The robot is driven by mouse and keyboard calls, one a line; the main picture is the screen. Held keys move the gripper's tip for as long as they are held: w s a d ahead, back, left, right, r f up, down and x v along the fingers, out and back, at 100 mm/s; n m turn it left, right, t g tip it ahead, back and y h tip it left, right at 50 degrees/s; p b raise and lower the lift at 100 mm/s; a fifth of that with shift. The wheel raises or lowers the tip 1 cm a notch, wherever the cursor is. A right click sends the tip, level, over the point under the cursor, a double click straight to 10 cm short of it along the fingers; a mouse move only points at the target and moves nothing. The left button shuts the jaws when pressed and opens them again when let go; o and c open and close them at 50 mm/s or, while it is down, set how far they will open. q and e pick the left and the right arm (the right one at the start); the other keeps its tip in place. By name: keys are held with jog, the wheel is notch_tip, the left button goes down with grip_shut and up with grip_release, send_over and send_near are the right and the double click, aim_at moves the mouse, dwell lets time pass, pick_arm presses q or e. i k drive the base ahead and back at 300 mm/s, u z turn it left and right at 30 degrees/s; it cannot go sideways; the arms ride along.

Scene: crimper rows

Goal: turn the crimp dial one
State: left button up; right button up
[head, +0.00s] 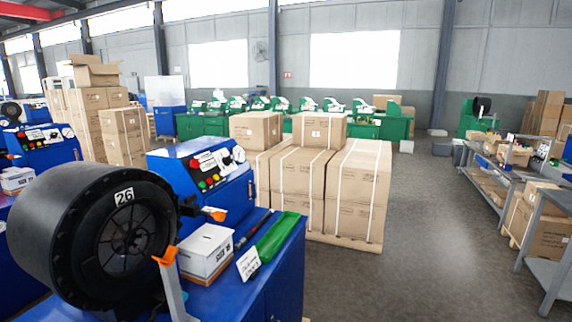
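The nearest crimper has a big black round head (100,235) at the left front, marked 26. Its blue control box (205,172) stands behind it, with red, green and yellow buttons and white labels on a sloped panel. A round white-faced dial (238,154) sits at the panel's upper right. Its markings are too small to read, and I cannot tell whether it is the crimp dial or a gauge. An orange-tipped grey post (168,262) and another orange-tipped part (214,213) stand by the head. Neither of my grippers is clearly visible.
A white box (206,250), a green tray (277,236) and a small sign (248,263) are on the blue bench (285,265). Strapped cartons (358,190) stand behind it. Another blue crimper (42,143) is at the left. The grey floor (430,240) is open between cartons and right-hand shelves.

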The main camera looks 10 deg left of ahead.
aim_at(227, 160)
jog(key=k, duration=0.2)
jog(key=z, duration=1.25)
jog(key=i, duration=2.05)
jog(key=u, duration=1.3)
jog(key=i, duration=0.65)
jog(key=u, duration=0.65)
